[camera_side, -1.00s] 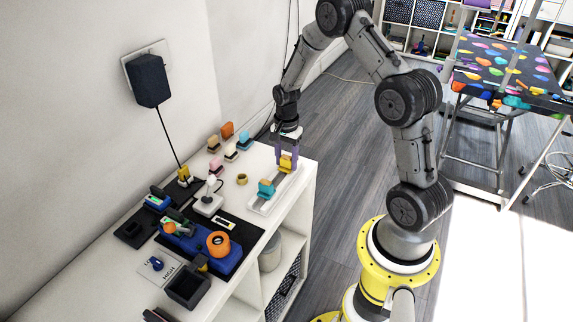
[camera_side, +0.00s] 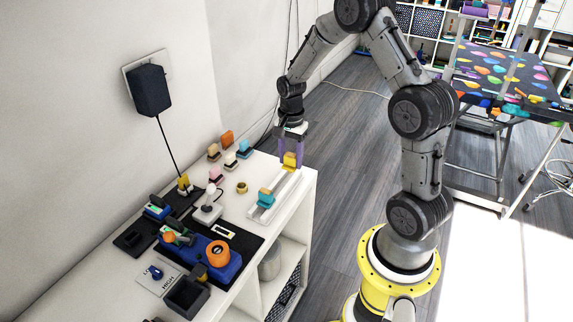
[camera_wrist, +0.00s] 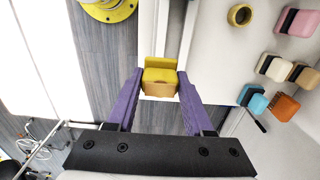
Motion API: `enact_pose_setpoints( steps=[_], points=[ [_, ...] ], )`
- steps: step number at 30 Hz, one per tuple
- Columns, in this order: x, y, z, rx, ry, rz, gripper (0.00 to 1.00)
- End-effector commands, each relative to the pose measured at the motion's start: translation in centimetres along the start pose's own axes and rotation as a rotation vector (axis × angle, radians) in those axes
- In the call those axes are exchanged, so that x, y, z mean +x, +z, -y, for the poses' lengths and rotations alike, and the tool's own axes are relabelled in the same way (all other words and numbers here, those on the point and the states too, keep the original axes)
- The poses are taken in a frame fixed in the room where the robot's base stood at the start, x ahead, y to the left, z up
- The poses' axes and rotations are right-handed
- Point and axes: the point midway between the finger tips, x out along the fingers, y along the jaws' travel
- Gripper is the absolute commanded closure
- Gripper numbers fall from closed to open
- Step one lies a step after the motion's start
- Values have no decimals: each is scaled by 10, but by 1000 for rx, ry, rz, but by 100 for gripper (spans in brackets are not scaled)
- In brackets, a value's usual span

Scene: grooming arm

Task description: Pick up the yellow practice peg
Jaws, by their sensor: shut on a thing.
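The yellow practice peg (camera_side: 290,161) is between the purple fingers of my gripper (camera_side: 290,158) in the side view, at the far end of a white rail tray (camera_side: 275,203). In the wrist view the yellow peg (camera_wrist: 160,77) sits at the tips of my gripper (camera_wrist: 160,82), one finger on each side. The gripper is shut on it. The peg appears raised a little above the tray.
Several coloured blocks (camera_side: 227,138) stand at the back of the white table, with a yellow ring (camera_side: 242,188) nearer the tray. A white joystick (camera_side: 209,193), a blue device with an orange knob (camera_side: 218,253) and a dark open box (camera_side: 187,297) are to the left. The wall is behind.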

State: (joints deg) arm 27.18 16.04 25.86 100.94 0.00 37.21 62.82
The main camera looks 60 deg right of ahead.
Motion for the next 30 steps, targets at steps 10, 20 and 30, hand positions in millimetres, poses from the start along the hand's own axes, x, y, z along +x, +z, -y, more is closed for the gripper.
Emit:
enact_pose_setpoints(
  steps=[10, 20, 30],
  points=[
    [-54, 33, -64, 0, -3, -2, 100],
    [-72, 51, -100, 0, -1, -1, 100],
    [-74, 54, -105, 0, -1, -1, 100]
  ],
)
